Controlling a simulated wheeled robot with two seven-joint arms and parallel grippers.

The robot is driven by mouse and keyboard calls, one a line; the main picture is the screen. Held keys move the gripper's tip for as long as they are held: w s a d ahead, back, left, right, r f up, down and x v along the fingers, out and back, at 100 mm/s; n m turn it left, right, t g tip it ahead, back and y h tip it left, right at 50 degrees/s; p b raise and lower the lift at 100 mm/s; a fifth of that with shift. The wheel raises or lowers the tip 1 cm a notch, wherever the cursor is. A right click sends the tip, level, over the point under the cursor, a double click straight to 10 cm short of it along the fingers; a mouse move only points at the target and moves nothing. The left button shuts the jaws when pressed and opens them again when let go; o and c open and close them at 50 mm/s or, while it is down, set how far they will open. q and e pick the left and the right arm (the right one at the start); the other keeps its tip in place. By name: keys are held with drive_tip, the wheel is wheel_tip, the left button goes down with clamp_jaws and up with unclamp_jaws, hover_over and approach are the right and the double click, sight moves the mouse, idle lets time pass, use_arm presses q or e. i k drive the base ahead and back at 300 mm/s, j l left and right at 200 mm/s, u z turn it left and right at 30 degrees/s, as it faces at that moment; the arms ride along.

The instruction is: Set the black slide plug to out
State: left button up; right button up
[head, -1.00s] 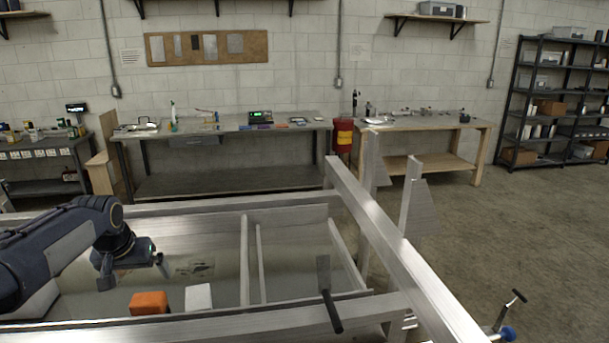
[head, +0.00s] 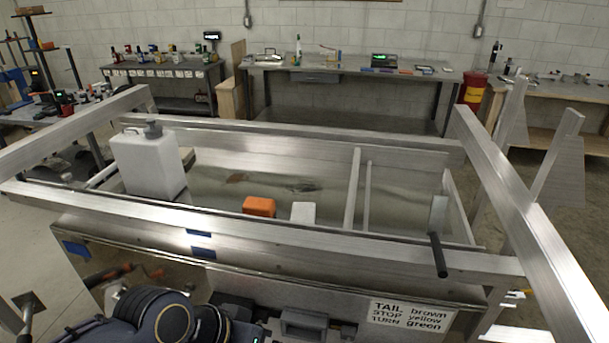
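A black rod-like handle (head: 438,255) hangs beside a small upright metal plate (head: 438,214) at the right end of the trailer's near rail. I cannot tell whether this is the black slide plug, and no other part is clearly it. My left arm (head: 165,316) comes in at the bottom edge, in front of the trailer's near side.
The aluminium trailer bed holds a white jug (head: 148,164), an orange block (head: 259,206) and a white block (head: 303,212). Benches stand behind.

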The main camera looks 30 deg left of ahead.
sight(260, 315)
drive_tip(key=u, duration=1.25)
